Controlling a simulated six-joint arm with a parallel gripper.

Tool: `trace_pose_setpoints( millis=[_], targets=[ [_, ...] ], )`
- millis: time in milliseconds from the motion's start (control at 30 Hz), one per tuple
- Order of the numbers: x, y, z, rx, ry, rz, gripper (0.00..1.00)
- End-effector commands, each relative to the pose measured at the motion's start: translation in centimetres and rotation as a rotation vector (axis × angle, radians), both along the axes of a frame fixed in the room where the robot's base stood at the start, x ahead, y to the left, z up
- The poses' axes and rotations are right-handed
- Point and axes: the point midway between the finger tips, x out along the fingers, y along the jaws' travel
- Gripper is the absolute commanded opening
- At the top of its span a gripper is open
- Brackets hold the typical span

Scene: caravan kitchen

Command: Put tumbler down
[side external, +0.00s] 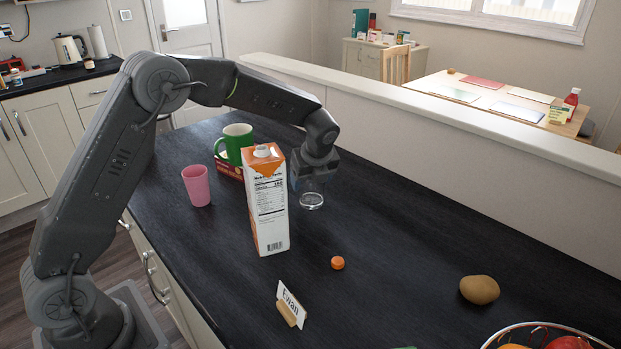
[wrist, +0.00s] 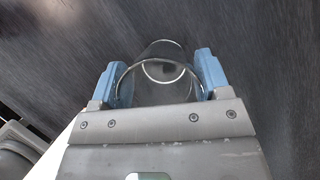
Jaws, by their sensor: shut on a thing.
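The tumbler is clear glass. In the wrist view, the tumbler (wrist: 158,75) sits between the two blue finger pads of my gripper (wrist: 160,82), which is shut on it. In the side external view, the tumbler (side external: 312,200) hangs below my gripper (side external: 312,180), just right of the carton, over the dark worktop (side external: 400,240). It looks upright, with its base low near the surface. I cannot tell whether the base touches the worktop.
An orange and white carton (side external: 268,200) stands close left of my gripper. A pink cup (side external: 196,186), a green mug (side external: 236,140) on a red box (side external: 228,170), an orange cap (side external: 337,263), a name card (side external: 290,304), a potato (side external: 479,290) and a fruit bowl (side external: 540,326) stand around. The worktop right of the tumbler is clear.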

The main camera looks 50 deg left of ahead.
Motion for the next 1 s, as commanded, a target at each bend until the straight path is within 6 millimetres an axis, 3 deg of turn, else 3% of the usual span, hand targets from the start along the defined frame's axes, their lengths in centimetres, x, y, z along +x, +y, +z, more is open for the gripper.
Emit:
trace_pose_setpoints(
  millis=[200,233,500,767,1000],
  targets=[
    [0.0,0.0,-0.3,0.001,-0.001,0.000,0.38],
    [0.0,0.0,-0.4,0.000,0.000,-0.001,0.71],
    [0.0,0.0,-0.3,0.000,0.000,0.000,0.96],
    [0.0,0.0,-0.1,0.000,-0.001,0.000,0.96],
    [-0.3,-1.1,2.9,0.000,-0.006,-0.001,0.96]
  ],
)
